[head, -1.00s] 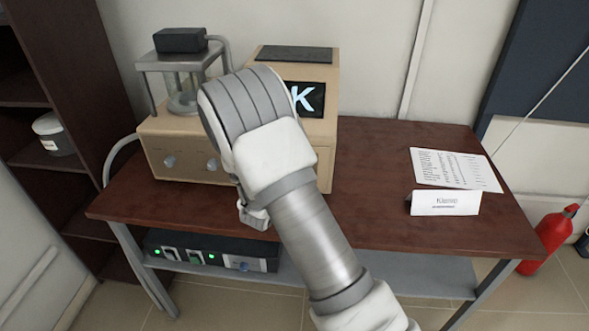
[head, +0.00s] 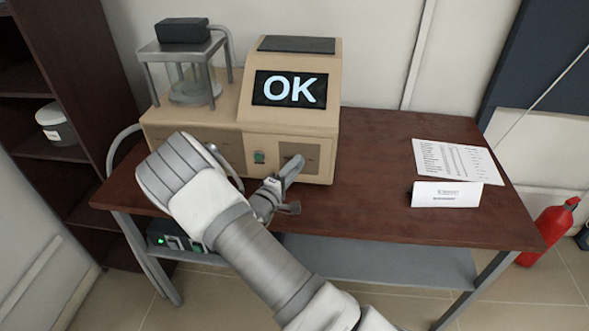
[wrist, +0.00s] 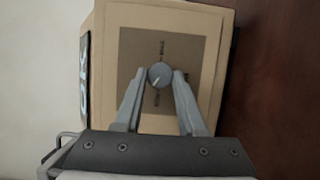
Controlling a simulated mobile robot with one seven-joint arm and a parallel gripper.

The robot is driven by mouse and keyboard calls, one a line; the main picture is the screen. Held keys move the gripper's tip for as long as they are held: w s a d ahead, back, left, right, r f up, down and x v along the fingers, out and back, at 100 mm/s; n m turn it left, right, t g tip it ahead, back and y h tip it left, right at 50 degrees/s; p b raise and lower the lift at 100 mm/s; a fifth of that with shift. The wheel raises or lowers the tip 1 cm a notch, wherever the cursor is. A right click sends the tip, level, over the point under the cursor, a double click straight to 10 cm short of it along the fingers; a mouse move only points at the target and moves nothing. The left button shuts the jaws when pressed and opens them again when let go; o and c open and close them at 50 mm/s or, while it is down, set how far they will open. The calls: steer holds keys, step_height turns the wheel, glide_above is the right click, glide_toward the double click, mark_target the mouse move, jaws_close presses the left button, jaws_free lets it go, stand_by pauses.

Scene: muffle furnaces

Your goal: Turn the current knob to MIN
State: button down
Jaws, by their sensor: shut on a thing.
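The knob (wrist: 159,76) is a small round grey dial on a dark square panel (wrist: 143,45) in the wrist view. It carries a pale pointer mark slanting toward the lower left of that picture. Small labels stand above and below it, too blurred to read. My gripper (head: 294,166) reaches the right front panel of the beige machine (head: 325,142) in the head view. Its two fingers hold the knob from both sides, as the wrist view shows. In the head view the knob is hidden behind the fingers. The machine's screen (head: 290,89) reads OK.
A green switch (head: 259,157) sits left of the panel. A glass vessel in a metal stand (head: 192,82) is on the machine's left part.

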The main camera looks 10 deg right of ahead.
steer(key=n, duration=0.1)
steer(key=n+t+b, duration=0.1)
steer(key=n, duration=0.1)
steer(key=n+b, duration=0.1)
steer(key=shift+f+h, duration=0.3)
steer(key=shift+h, duration=0.1)
steer(key=shift+d+n+t+b, duration=0.1)
steer(key=shift+n+t+b, duration=0.55)
steer(key=shift+n, duration=0.75)
steer(key=shift+r, duration=0.1)
steer(key=c, duration=0.5)
jaws_free()
steer(key=b+v, duration=0.1)
steer(key=v, duration=1.6)
steer(key=shift+s+f, duration=0.25)
